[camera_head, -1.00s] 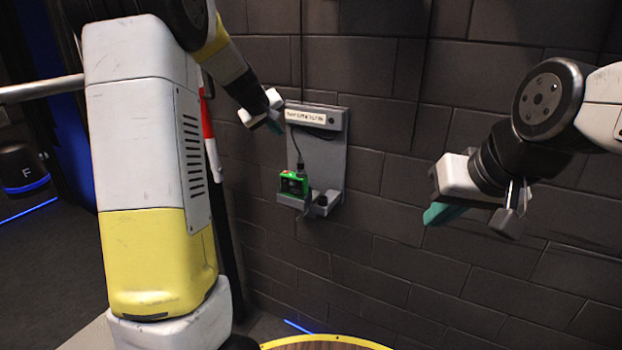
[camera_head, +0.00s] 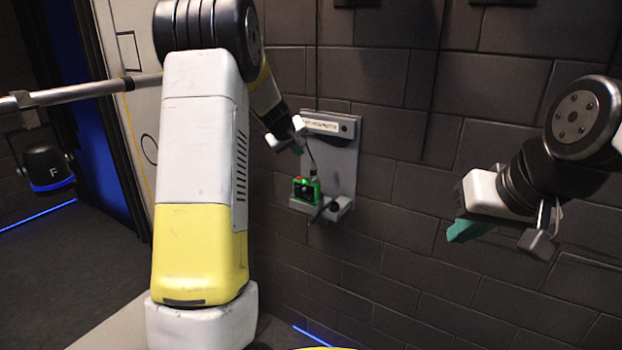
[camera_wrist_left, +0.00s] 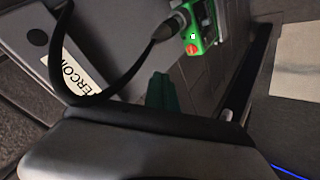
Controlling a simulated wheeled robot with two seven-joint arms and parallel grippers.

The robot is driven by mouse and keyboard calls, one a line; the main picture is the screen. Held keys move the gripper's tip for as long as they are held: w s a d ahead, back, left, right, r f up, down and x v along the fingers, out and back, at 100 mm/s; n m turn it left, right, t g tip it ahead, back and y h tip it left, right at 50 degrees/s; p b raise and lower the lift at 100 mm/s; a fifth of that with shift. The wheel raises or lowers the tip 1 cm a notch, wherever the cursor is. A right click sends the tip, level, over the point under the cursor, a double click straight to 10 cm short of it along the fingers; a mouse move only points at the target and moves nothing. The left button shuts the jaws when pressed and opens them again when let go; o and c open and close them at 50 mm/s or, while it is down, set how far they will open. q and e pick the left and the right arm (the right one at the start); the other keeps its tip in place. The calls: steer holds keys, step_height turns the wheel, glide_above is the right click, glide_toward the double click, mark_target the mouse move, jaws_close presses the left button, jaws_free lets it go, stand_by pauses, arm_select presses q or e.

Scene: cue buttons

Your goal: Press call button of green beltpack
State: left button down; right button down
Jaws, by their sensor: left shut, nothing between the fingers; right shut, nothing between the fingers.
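The green beltpack (camera_head: 305,191) sits upright on a small ledge of a grey wall plate, with a black cable plugged into its top. A small red spot shows on its top edge. In the left wrist view the beltpack (camera_wrist_left: 207,28) is at the top, with small light squares on its face; I cannot tell which is the call button. My left gripper (camera_head: 287,146) is shut and empty, above and left of the beltpack, apart from it. Its teal fingertips (camera_wrist_left: 162,92) show in the left wrist view. My right gripper (camera_head: 467,230) is shut and empty, far to the right.
The grey wall plate (camera_head: 343,165) carries a white label strip (camera_head: 322,127), partly readable in the left wrist view (camera_wrist_left: 84,70). The black cable (camera_wrist_left: 125,78) loops close to my left fingers. The dark brick wall (camera_head: 400,200) is clear between plate and right gripper.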

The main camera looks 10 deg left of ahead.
mark_target(298, 180)
arm_select(q)
steer(key=shift+f, duration=2.9)
steer(key=shift+f, duration=0.15)
steer(key=shift+f, duration=0.25)
steer(key=shift+f, duration=0.35)
stand_by(0.4)
steer(key=shift+r, duration=0.75)
steer(key=shift+r, duration=0.1)
steer(key=shift+r, duration=2.45)
